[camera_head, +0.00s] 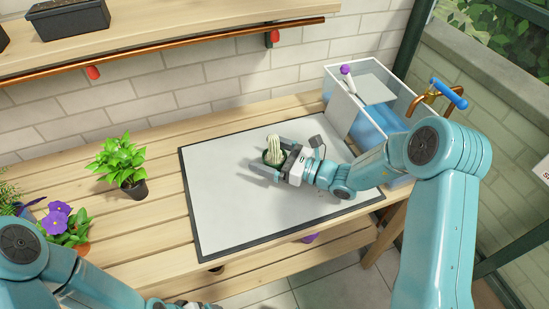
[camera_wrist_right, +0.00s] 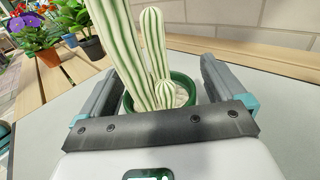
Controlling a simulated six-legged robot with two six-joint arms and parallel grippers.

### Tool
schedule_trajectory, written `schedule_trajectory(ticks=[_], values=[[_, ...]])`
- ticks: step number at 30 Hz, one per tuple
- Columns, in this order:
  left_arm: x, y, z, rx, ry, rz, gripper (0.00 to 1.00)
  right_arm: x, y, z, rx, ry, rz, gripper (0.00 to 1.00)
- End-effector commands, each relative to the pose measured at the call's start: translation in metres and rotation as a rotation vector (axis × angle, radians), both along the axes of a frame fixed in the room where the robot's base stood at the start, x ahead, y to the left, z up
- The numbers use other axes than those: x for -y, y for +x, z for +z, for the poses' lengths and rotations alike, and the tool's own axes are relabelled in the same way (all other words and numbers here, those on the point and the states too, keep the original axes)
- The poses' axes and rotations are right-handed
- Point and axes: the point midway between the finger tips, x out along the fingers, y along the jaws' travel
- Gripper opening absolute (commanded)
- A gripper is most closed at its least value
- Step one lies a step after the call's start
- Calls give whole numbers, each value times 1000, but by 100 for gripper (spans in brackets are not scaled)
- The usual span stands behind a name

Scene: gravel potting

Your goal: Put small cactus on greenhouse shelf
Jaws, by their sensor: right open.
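The small cactus (camera_head: 276,147) is pale green and striped, in a dark green pot, and stands upright on the grey mat. In the right wrist view the cactus (camera_wrist_right: 153,55) has a tall stem, a shorter one and a small round one, with pale gravel in its green pot (camera_wrist_right: 183,103). My right gripper (camera_head: 272,159) is open, with its fingers on either side of the pot; any contact is unclear. A wooden shelf (camera_head: 190,29) runs along the wall at upper left. My left arm is at lower left; its gripper (camera_head: 180,304) is cut off by the bottom edge.
A leafy plant (camera_head: 124,167) and a purple-flowered plant (camera_head: 65,224) stand on the wooden bench left of the mat (camera_head: 225,220). A dark planter (camera_head: 68,18) sits on the shelf. A clear basin (camera_head: 345,105) with blue contents and a brass tap (camera_head: 428,97) are at right.

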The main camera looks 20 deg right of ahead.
Motion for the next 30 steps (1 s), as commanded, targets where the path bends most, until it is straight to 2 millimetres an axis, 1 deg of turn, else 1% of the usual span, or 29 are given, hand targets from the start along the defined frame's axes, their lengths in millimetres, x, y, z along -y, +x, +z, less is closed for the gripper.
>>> schedule_trajectory(ticks=[4,5,6,8,9,10,11,19,23,26,29,30], values=[[0,0,0,0,0,0,93,0,0,0,0,0,0,97],[0,0,0,0,0,0,93,0,0,0,0,0,0,87],[0,0,0,0,0,0,93,0,0,0,0,0,0,74],[0,0,0,0,0,0,93,0,0,0,0,0,0,55],[0,0,0,0,0,0,93,1,0,0,0,0,0,42],[0,0,0,0,0,0,93,0,0,0,0,0,0,32],[0,0,0,0,0,0,93,0,0,0,0,0,0,28],[0,0,0,0,0,0,93,1,0,2,1,-1,0,29],[0,0,1,0,0,0,93,1,0,12,4,-1,0,29],[0,0,2,0,0,0,93,1,0,30,7,-1,0,29],[0,0,4,0,0,0,93,1,0,58,10,-1,0,29],[0,0,5,0,0,0,93,1,0,71,10,-2,-1,29]])
